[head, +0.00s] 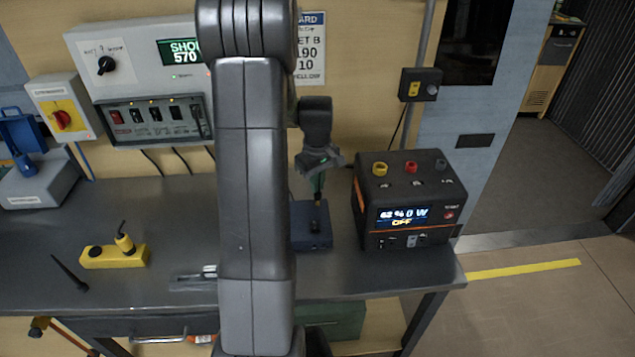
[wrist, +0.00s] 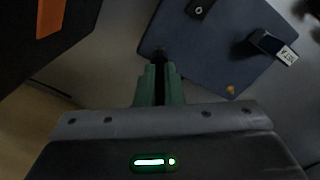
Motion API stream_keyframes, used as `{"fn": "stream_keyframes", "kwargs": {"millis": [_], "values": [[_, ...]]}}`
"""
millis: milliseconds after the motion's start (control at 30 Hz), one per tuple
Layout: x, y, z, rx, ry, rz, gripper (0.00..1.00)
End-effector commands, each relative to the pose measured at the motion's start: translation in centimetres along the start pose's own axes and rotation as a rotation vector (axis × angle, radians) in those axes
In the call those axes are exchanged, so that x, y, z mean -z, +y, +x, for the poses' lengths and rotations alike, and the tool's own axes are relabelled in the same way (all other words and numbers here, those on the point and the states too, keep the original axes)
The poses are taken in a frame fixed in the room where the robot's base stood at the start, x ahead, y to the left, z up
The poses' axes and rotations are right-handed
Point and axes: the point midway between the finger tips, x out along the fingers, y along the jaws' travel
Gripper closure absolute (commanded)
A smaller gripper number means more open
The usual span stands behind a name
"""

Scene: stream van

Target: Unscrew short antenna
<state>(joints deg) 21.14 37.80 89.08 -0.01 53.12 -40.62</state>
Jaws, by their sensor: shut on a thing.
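My gripper (head: 317,186) points down over the dark blue box (head: 311,238) on the workbench, to the right of my arm. In the wrist view, its green fingers (wrist: 160,84) are closed together on the short black antenna (wrist: 160,54). The antenna (head: 316,215) stands upright on top of the box below the fingers in the head view. Its upper part is hidden between the fingers. I cannot tell whether its thread is loose. The box top (wrist: 205,65) also carries small black fittings, one with a white label.
A black power unit (head: 410,205) with a lit screen stands close to the right of the box. A yellow block (head: 114,256) and a black tapered rod (head: 68,272) are at the left of the grey bench (head: 180,225). Control panels hang on the back wall.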

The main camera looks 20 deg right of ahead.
Motion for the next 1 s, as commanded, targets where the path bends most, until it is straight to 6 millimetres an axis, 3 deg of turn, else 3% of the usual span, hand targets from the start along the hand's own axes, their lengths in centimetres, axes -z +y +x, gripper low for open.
{"fn": "stream_keyframes", "kwargs": {"millis": [267,767,1000], "values": [[0.0,0.0,-0.2,0.0,0.0,0.0,1.0],[0.0,0.0,-3.0,-0.001,0.001,0.0,1.0],[0.0,0.0,-3.0,0.0,0.0,0.0,1.0]]}}
